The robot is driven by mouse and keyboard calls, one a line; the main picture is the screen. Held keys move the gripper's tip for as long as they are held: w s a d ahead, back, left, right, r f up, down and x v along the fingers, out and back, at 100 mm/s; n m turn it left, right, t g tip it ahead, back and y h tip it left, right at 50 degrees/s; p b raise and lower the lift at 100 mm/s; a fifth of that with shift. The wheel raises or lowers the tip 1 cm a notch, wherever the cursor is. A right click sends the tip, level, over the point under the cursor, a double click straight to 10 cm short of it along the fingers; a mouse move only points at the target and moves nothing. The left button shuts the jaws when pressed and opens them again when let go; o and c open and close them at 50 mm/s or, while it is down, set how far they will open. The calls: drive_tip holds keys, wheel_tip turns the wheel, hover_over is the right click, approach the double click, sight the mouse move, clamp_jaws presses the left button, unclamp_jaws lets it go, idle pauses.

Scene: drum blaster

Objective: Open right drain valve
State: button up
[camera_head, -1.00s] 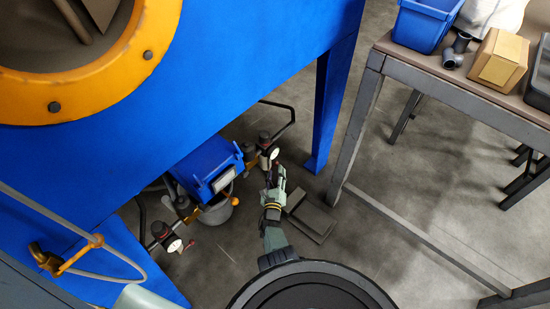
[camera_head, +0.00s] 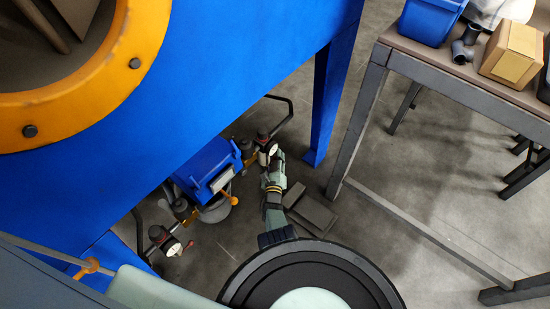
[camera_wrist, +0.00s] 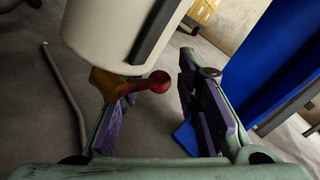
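The right drain valve shows in the wrist view as a brass body (camera_wrist: 108,84) with a red handle (camera_wrist: 153,82), below a large pale cylinder (camera_wrist: 125,30). My gripper (camera_wrist: 158,88) is open, with purple-padded fingers spread on both sides. The red handle lies in the gap, closer to the left finger; I cannot tell whether they touch. In the head view, my gripper (camera_head: 273,165) is low beside the right pipe assembly and its white gauge (camera_head: 272,148). The right handle is hidden there.
The left pipe assembly has a white gauge (camera_head: 173,248) and red handle. A blue box (camera_head: 205,165) sits between the assemblies. A blue machine leg (camera_head: 327,110) stands right of my gripper. A grey-framed table (camera_head: 365,110) is farther right. Floor between them is open.

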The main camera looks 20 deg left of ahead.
clamp_jaws()
idle(0.4)
